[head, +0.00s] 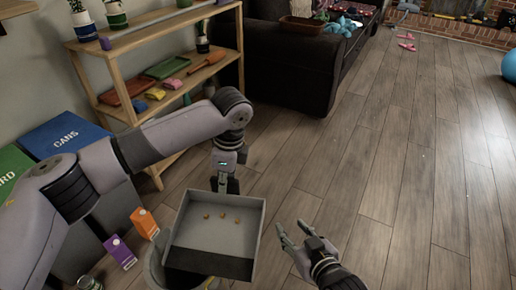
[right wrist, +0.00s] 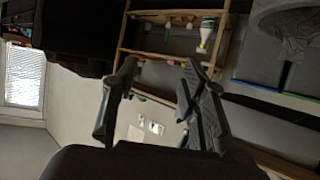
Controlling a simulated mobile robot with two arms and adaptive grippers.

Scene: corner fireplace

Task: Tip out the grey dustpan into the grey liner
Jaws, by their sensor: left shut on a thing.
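The grey dustpan (head: 187,225) is a shallow box in the lower middle of the head view. It looks roughly level, with 3 small orange-brown bits on its floor. My left gripper (head: 226,186) is shut on its far edge. A pale grey rounded rim (head: 153,268), apparently the grey liner's bin, shows below and left of the dustpan; the dustpan hides most of it. In the right wrist view a grey crumpled round shape (right wrist: 287,32), probably the liner, is at the upper right. My right gripper (head: 292,243) is open and empty, right of the dustpan; its fingers are apart.
An orange box (head: 144,223) and a purple box (head: 119,252) stand left of the dustpan. A blue-lidded CANS bin (head: 65,135) and a wooden shelf (head: 150,100) are behind them. A dark sofa (head: 285,65) is further back. The wooden floor on the right is clear.

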